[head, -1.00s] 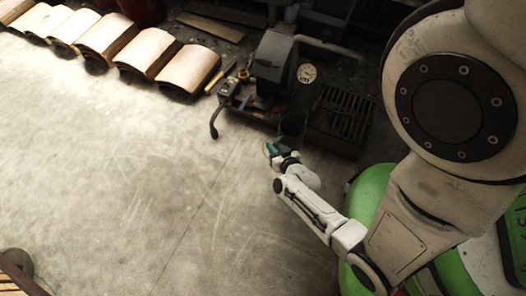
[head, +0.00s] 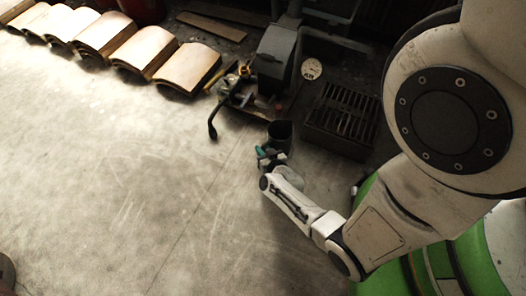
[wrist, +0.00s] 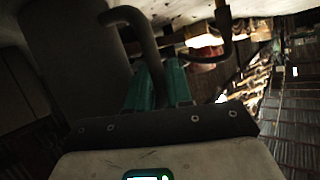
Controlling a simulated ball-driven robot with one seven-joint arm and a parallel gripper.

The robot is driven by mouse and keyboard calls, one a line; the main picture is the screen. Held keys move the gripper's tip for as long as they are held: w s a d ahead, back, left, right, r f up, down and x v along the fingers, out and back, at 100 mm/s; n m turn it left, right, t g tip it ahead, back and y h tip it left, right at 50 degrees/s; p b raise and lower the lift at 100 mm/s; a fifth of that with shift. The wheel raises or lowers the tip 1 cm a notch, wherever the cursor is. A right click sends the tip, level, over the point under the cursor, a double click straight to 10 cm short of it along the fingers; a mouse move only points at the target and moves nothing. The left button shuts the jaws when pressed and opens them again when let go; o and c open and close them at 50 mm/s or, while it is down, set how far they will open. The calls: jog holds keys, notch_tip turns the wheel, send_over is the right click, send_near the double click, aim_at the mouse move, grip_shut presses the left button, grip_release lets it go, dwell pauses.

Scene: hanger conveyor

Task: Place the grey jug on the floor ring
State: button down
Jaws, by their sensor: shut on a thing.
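The grey jug (head: 281,130) shows in the head view as a dark, open-topped vessel near the middle, in front of the machine. In the wrist view the jug's dark body (wrist: 75,60) fills the upper left, with its curved handle to the right. My gripper (head: 264,152) is at the jug's near left side. In the wrist view the teal fingers of my gripper (wrist: 160,85) are shut on the jug's handle. I cannot tell whether the jug's base touches the floor. I cannot make out the floor ring in either view.
A dark machine (head: 275,55) with a black curved lever stands behind the jug. A slatted metal grate (head: 342,115) lies to the right, close to the jug. A row of curved pale wooden pieces (head: 188,68) runs along the upper left. The floor at left and centre is clear.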

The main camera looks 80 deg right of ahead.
jog(key=c, duration=1)
grip_release()
jog(key=shift+f, duration=0.1)
